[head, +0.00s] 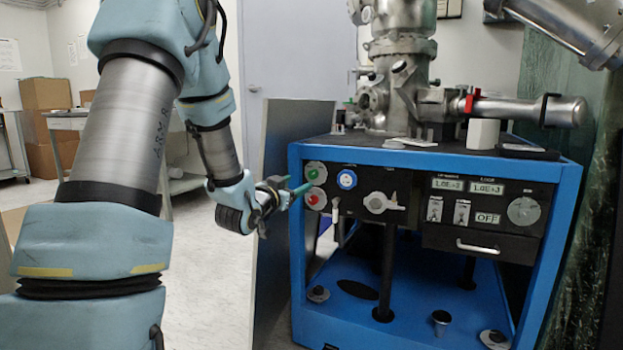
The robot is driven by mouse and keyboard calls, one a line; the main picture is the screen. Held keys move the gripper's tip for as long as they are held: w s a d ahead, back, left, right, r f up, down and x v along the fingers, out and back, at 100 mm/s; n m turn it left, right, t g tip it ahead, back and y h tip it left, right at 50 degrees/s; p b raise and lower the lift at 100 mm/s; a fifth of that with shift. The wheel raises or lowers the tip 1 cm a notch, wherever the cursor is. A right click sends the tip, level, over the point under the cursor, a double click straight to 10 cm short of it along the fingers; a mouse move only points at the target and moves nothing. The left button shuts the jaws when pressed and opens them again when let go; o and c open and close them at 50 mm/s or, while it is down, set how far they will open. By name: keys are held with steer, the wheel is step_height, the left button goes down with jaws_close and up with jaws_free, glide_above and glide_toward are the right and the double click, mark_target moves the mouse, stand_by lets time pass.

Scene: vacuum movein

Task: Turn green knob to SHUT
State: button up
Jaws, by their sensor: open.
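The green knob (316,167) is at the upper left of the black control panel on the blue-framed cart. A red knob (315,199) sits just below it. The knob's labels are too small to read.
The blue cart frame (298,255) surrounds the panel, and its left post is close to my gripper. Steel vacuum chambers (398,75) stand on top.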

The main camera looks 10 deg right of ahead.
mark_target(312, 175)
steer(key=b+x, duration=0.1)
steer(key=x, duration=0.8)
steer(key=shift+s, duration=0.1)
steer(key=shift+c, duration=0.3)
jaws_close()
